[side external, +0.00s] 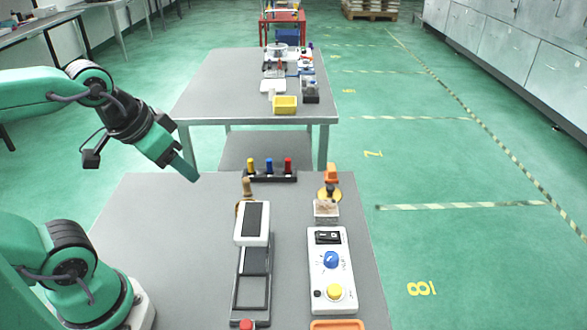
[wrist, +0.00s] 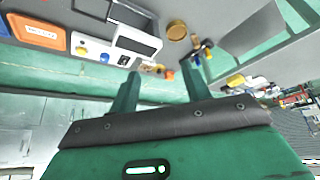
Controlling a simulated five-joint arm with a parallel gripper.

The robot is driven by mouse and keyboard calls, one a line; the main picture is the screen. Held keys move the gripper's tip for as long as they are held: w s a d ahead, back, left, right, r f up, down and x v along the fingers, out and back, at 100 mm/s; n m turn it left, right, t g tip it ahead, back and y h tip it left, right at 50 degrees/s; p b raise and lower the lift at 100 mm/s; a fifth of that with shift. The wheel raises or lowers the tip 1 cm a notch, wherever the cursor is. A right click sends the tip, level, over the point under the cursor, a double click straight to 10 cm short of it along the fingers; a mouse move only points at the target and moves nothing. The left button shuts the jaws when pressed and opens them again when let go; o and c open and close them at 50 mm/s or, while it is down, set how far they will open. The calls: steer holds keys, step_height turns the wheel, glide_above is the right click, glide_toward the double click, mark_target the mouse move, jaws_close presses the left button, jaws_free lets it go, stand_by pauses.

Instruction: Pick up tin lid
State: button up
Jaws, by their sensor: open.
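A round, gold-coloured piece that looks like the tin lid (wrist: 177,30) lies on the grey table near the top of the wrist view. In the side external view, a gold edge (side external: 238,208) shows behind the white-topped slider unit, which hides most of it; a brown knob (side external: 247,187) stands there. My gripper (side external: 188,170) is raised above the table's far left edge, to the left of the lid and apart from it. In the wrist view my gripper (wrist: 158,85) has its two fingers spread with nothing held between them.
The white-topped slider unit (side external: 253,222) and a white button panel (side external: 330,268) stand close by. A rack of coloured pegs (side external: 269,170) is at the far edge, and an orange-topped item (side external: 331,174) at the far right. The table's left part (side external: 170,230) is clear.

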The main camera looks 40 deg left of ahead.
steer(key=w+r+m+g, duration=0.15)
steer(key=w+r, duration=0.25)
steer(key=w, duration=0.7)
steer(key=m+g, duration=0.4)
steer(key=m, duration=0.1)
glide_above(331, 187)
steer(key=shift+n, duration=0.25)
step_height(331, 187, down, 20)
steer(key=shift+w+r, duration=0.1)
steer(key=shift+r, duration=0.1)
steer(key=shift+f, duration=3.9)
